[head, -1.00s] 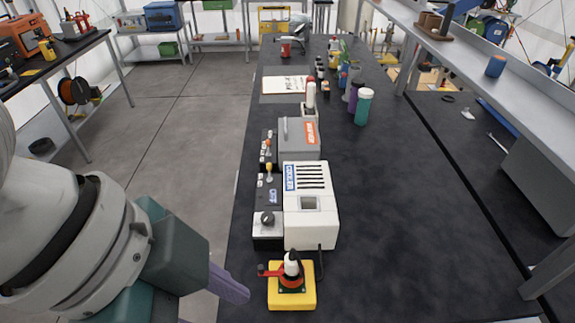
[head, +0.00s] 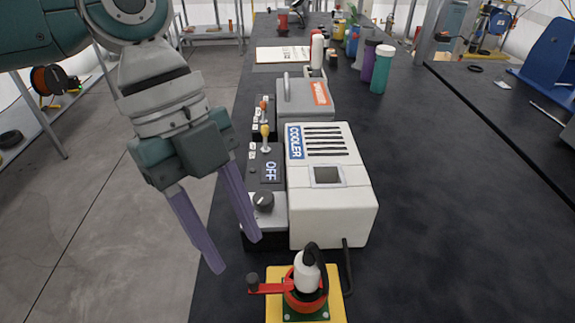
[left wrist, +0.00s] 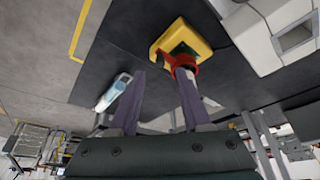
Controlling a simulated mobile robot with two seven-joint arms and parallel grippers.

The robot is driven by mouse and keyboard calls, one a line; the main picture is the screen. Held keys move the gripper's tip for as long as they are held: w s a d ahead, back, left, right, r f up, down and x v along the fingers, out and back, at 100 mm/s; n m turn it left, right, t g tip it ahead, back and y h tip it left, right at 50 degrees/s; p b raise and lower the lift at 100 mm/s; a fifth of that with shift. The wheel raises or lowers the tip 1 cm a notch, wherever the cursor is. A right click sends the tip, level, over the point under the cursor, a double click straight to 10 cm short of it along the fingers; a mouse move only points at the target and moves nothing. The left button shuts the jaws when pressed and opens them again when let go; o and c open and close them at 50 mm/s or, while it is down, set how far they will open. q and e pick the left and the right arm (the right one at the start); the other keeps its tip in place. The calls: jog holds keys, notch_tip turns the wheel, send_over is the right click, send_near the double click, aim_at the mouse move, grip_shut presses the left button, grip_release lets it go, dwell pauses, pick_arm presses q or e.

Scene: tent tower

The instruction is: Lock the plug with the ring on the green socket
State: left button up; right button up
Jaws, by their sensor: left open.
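The white plug (head: 306,272) stands upright at the green socket (head: 306,314) on a yellow base (head: 336,310), at the bottom of the head view. A red ring (head: 305,299) sits around the plug's foot, and its red lever (head: 270,288) with a dark knob points left. My left gripper (head: 238,256) is open and empty, with its purple fingers pointing down, left of and above the socket. In the left wrist view the yellow base (left wrist: 203,38) and red ring (left wrist: 178,60) show beyond the fingers (left wrist: 160,82). My right gripper is not in view.
A white cooler box (head: 345,200) with a knob and switch panel (head: 268,175) stands just behind the socket. A grey case (head: 303,100) is farther back. A black cable (head: 347,268) runs beside the plug. The dark table (head: 440,210) is clear to the right.

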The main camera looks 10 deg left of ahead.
aim_at(250, 276)
pick_arm(q)
jog(key=x, duration=0.5)
jog(key=shift+d+f, duration=0.1)
jog(key=shift+f, duration=0.2)
grip_shut()
